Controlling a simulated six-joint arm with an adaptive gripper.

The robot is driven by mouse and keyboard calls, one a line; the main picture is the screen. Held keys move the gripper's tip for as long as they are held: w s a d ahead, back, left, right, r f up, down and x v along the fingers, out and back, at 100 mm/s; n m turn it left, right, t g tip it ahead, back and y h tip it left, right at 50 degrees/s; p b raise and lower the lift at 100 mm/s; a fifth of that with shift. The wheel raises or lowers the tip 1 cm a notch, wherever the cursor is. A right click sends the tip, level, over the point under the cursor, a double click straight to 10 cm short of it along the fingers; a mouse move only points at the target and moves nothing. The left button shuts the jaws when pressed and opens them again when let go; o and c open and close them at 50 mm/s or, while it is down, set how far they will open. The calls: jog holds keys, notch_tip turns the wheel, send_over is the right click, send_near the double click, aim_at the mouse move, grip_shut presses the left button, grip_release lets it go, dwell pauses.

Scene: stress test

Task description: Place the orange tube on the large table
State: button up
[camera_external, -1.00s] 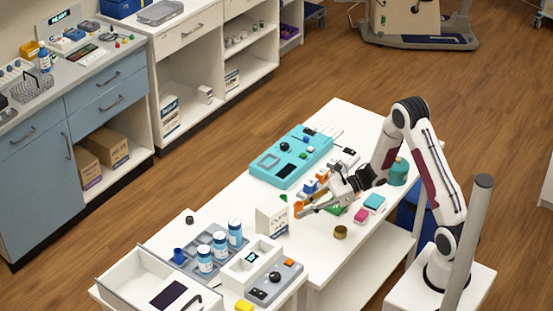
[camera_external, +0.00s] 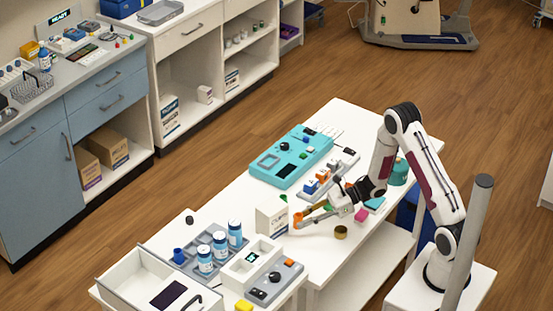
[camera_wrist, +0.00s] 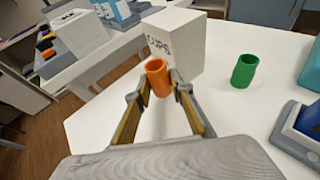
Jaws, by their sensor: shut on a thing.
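My gripper (camera_wrist: 160,82) is shut on the orange tube (camera_wrist: 157,77), which sits between its fingertips in the wrist view. The tube looks roughly upright, with its open top towards the camera. In the external view my gripper (camera_external: 300,221) and the orange tube (camera_external: 297,216) are over the white large table (camera_external: 235,207), just right of a white box. I cannot tell whether the tube's bottom touches the table; its lower end is hidden.
The white box (camera_wrist: 174,42) stands close behind the tube. A green tube (camera_wrist: 244,71) stands to the right. A rack with blue and orange pieces (camera_external: 326,179), a teal device (camera_external: 290,158), a brown ring (camera_external: 340,232) and a pink block (camera_external: 361,215) are nearby.

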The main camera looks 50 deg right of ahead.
aim_at(304, 233)
jog(key=shift+f, duration=1.75)
jog(key=shift+f, duration=0.15)
jog(key=o, duration=1)
jog(key=shift+s+d+r, duration=0.1)
jog(key=shift+d+r, duration=0.05)
jog(key=shift+r, duration=0.05)
jog(key=shift+v, duration=5.8)
